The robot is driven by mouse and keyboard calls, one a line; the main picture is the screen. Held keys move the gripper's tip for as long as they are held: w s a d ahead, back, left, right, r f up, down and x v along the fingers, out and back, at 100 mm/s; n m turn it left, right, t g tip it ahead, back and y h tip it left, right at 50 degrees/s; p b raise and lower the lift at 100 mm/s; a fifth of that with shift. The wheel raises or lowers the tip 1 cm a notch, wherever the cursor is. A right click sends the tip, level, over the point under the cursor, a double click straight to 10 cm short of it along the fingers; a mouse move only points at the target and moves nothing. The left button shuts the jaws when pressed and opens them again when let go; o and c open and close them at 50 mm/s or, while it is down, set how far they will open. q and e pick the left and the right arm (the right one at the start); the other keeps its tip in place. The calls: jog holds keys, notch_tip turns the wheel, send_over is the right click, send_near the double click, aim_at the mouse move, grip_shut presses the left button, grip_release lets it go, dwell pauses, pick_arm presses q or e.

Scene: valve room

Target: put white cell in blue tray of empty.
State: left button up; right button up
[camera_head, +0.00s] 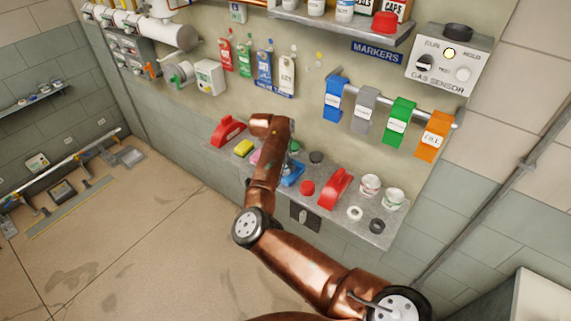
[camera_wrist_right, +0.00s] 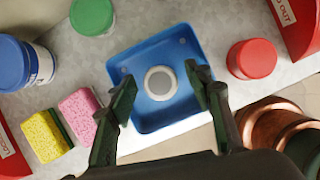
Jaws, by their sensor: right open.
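The white cell, a round disc with a white rim and grey centre (camera_wrist_right: 160,83), lies near the middle of the blue tray (camera_wrist_right: 148,118) in the right wrist view. The blue tray also shows in the head view (camera_head: 292,176), partly hidden behind my right arm. My right gripper (camera_wrist_right: 161,72) is open, its two dark green fingers over the tray on either side of the cell with gaps to it. In the head view the right fingers are mostly hidden by the arm. My left gripper is in neither view.
A red cap (camera_wrist_right: 252,59) and a red lockout piece stand right of the tray. A green cap (camera_wrist_right: 91,14), a pink sponge (camera_wrist_right: 80,110), a yellow sponge (camera_wrist_right: 44,135) and a blue-lidded jar (camera_wrist_right: 22,64) are to its left. White tubs (camera_head: 370,186) crowd the shelf's right end.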

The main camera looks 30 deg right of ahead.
jog(key=w+b+v, duration=0.1)
jog(key=v, duration=1)
jog(key=shift+s, duration=0.5)
jog(key=shift+a+f, duration=0.1)
